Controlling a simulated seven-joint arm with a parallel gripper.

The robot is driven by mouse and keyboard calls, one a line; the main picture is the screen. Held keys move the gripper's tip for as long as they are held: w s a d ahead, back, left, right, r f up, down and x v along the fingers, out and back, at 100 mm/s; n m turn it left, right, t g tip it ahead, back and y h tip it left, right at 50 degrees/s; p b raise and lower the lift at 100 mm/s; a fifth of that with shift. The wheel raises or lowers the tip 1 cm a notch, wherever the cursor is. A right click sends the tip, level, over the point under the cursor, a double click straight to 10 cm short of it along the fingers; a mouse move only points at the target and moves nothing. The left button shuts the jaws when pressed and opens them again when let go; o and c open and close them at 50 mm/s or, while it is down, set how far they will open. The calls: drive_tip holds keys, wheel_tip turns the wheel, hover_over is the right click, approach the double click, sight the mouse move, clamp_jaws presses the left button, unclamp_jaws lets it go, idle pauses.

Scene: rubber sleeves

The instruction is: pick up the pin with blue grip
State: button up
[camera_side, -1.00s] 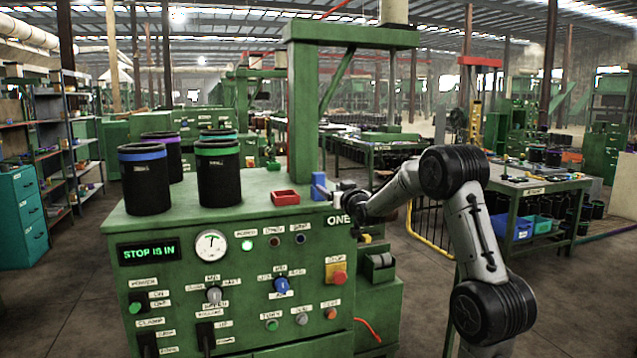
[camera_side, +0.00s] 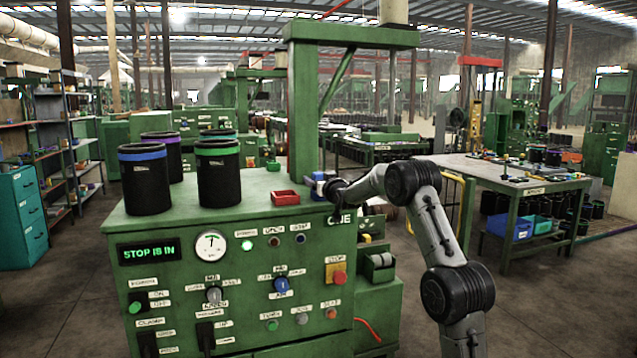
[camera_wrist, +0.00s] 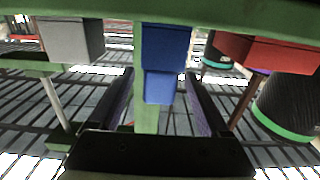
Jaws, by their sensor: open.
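In the wrist view, a blue two-part block (camera_wrist: 165,86), which looks like this grip, lies between the two fingers of my gripper (camera_wrist: 160,78). The fingers are apart, with a visible gap on each side of the blue part. In the side view, my gripper (camera_side: 325,187) is right at the blue grip and partly covers it. The pin's lower part cannot be made out.
Black sleeves with blue (camera_side: 148,185), green (camera_side: 219,178), purple and teal bands stand further left on the machine top (camera_side: 254,205). The wrist view also shows a grey block (camera_wrist: 70,40) at upper left.

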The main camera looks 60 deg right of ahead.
drive_tip(key=shift+w+d, duration=0.2)
drive_tip(key=shift+c, duration=0.3)
clamp_jaws()
drive_tip(key=shift+r, duration=0.1)
